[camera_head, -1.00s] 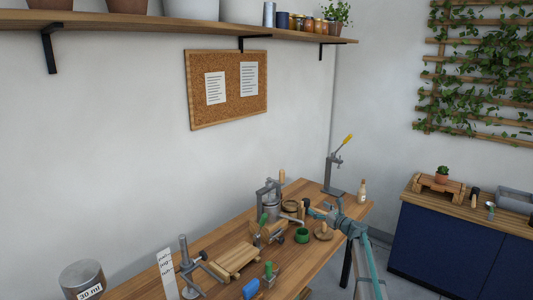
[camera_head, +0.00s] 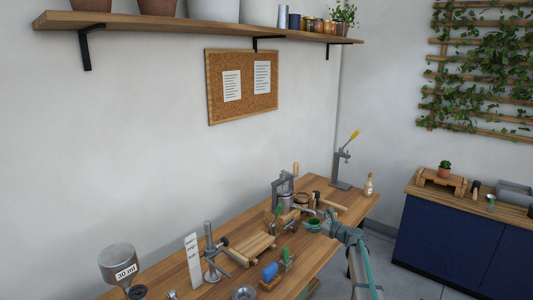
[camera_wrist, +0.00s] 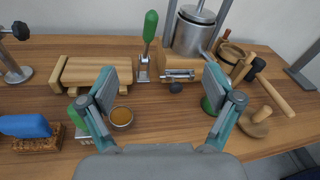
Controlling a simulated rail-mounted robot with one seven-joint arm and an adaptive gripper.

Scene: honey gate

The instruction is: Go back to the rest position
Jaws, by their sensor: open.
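My gripper (camera_wrist: 165,88) is open and empty above the bench's front part in the wrist view, its two teal fingers wide apart. In the head view my gripper (camera_head: 328,224) is small and beside the green cup (camera_head: 312,225). The green cup (camera_wrist: 207,105) is partly hidden behind the right finger in the wrist view. A steel vessel (camera_wrist: 194,32) stands beyond the fingers, with a wooden block and metal clamp (camera_wrist: 180,68) in front of it. A small round dish of amber-brown content (camera_wrist: 121,117) lies near the left finger.
The wooden bench (camera_wrist: 165,125) is crowded: a green-handled clamp (camera_wrist: 149,35), a wooden block (camera_wrist: 80,72), a blue-topped brush (camera_wrist: 25,127), a wooden disc with a peg (camera_wrist: 258,120) and a mallet (camera_wrist: 275,85). A shelf (camera_head: 200,28) runs above. The bench is clear between the fingers.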

